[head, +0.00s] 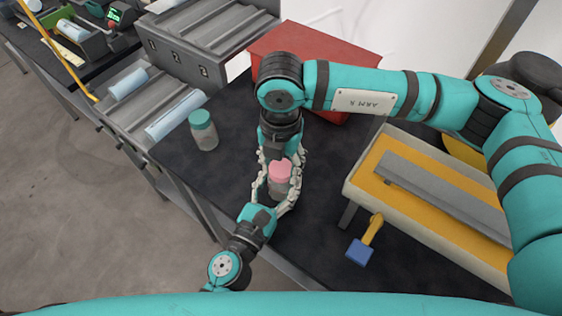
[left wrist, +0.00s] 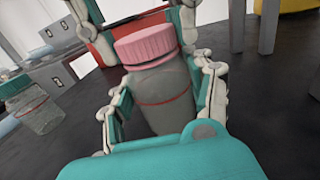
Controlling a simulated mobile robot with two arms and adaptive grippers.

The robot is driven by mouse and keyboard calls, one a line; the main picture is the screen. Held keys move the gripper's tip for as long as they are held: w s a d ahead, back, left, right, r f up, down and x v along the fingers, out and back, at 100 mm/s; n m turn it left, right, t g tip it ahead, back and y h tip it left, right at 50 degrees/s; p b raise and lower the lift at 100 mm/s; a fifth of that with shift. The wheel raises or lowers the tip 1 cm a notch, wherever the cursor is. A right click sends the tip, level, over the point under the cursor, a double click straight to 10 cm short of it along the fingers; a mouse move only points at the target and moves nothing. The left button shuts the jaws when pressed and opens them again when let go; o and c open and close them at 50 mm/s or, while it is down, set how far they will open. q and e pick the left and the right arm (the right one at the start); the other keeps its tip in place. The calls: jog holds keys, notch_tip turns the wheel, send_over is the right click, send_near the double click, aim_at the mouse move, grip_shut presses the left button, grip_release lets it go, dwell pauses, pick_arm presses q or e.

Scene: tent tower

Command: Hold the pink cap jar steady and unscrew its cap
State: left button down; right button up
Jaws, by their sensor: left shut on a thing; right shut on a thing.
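The pink cap jar is a clear, greyish jar (head: 279,187) with a pink ribbed cap (head: 281,170), upright on the dark table. In the left wrist view its body (left wrist: 163,98) has a red line around it and its cap (left wrist: 147,45) sits on top. My left gripper (head: 275,194) is shut around the jar's body, a finger on each side. My right gripper (head: 281,166) comes down from above and is shut on the pink cap. Its fingers partly show beside the cap in the left wrist view. Cap and body appear together.
A second jar with a teal cap (head: 203,130) stands to the left on the table. A red bin (head: 325,48) is behind. A cream and yellow tray (head: 420,218) with a grey bar is at the right, near a blue-headed yellow tool (head: 360,250). Grey roller conveyors (head: 150,100) stand at the left.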

jog(key=n, duration=1.3)
jog(key=shift+n, duration=0.3)
jog(key=n, duration=0.6)
jog(key=shift+n, duration=0.3)
jog(key=n, duration=0.6)
jog(key=shift+r+n, duration=0.1)
jog(key=shift+n, duration=0.2)
jog(key=n, duration=0.8)
jog(key=shift+n, duration=0.3)
jog(key=n, duration=1)
jog(key=shift+n, duration=0.3)
